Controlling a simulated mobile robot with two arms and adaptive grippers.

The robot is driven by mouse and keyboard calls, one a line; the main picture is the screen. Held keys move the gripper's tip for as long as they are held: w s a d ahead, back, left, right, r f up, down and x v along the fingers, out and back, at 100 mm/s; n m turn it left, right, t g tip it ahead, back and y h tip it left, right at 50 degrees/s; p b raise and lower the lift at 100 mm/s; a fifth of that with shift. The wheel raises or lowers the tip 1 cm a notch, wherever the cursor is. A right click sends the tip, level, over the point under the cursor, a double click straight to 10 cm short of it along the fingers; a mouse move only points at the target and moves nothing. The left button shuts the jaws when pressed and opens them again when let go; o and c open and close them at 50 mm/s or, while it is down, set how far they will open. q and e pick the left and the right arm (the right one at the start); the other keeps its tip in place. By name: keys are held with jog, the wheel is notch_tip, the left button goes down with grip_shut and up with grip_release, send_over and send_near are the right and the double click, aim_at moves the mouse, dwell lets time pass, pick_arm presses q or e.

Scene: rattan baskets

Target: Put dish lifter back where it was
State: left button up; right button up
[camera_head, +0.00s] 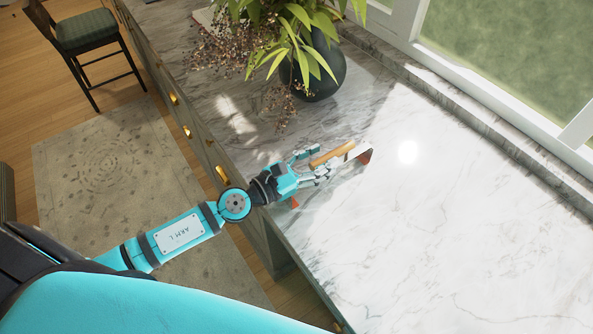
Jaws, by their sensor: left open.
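The dish lifter (330,155) has a wooden handle and a pale metal end with a reddish-brown part (365,157) at its right. It is at the marble counter (430,240), near the left edge. My left gripper (313,164) reaches over that edge from the left. Its fingers are open, one on each side of the handle's near end. I cannot tell whether they touch the handle, or whether the lifter rests on the counter. My right gripper is not in view.
A dark vase (322,70) with leafy stems and dried sprigs stands behind the lifter. A window (500,60) borders the counter at the right. Cabinets with brass handles (222,174) run below the left edge. A chair (88,35) stands at upper left. The right counter is clear.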

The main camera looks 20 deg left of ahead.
pick_arm(q)
jog(key=b+v, duration=0.1)
jog(key=v, duration=0.1)
jog(key=b+v, duration=0.1)
jog(key=v, duration=0.1)
jog(key=b+v, duration=0.1)
jog(key=v, duration=0.2)
jog(key=shift+f, duration=0.25)
jog(key=shift+s+a+r+b, duration=0.25)
jog(key=shift+s+a+b, duration=0.15)
jog(key=shift+s, duration=0.1)
jog(key=shift+r, duration=0.1)
